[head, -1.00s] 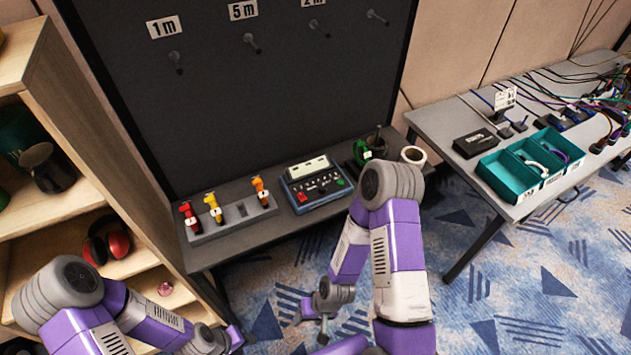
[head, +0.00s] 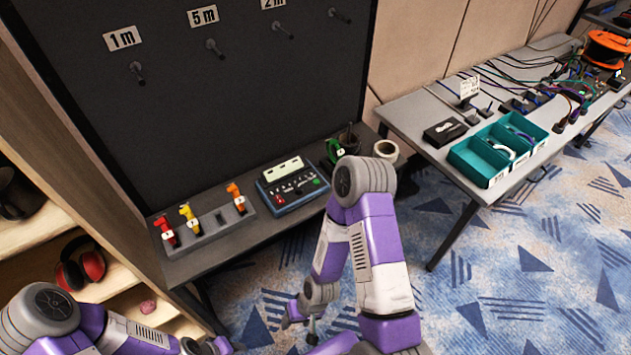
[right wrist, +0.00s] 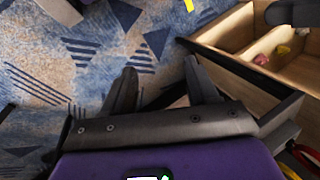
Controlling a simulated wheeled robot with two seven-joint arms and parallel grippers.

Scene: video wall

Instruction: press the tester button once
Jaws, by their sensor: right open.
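The tester (head: 292,184) is a dark blue-grey box with a pale display, a red button, a green button and small keys. It sits on the narrow dark shelf below the black board, in the middle of the head view. My right gripper (head: 300,318) is low in front of the shelf, over the carpet and well apart from the tester. In the right wrist view the right gripper (right wrist: 162,88) has its two fingers spread with nothing between them; the tester is not in that view. My left gripper (head: 218,346) is at the bottom edge, partly cut off; its jaws are unclear.
A grey holder (head: 212,228) with red, yellow and orange connectors stands left of the tester. A green item and a white tape roll (head: 386,150) are right of it. A grey table (head: 415,110) with teal bins is at right, a wooden shelf (head: 50,235) at left. Carpet between is open.

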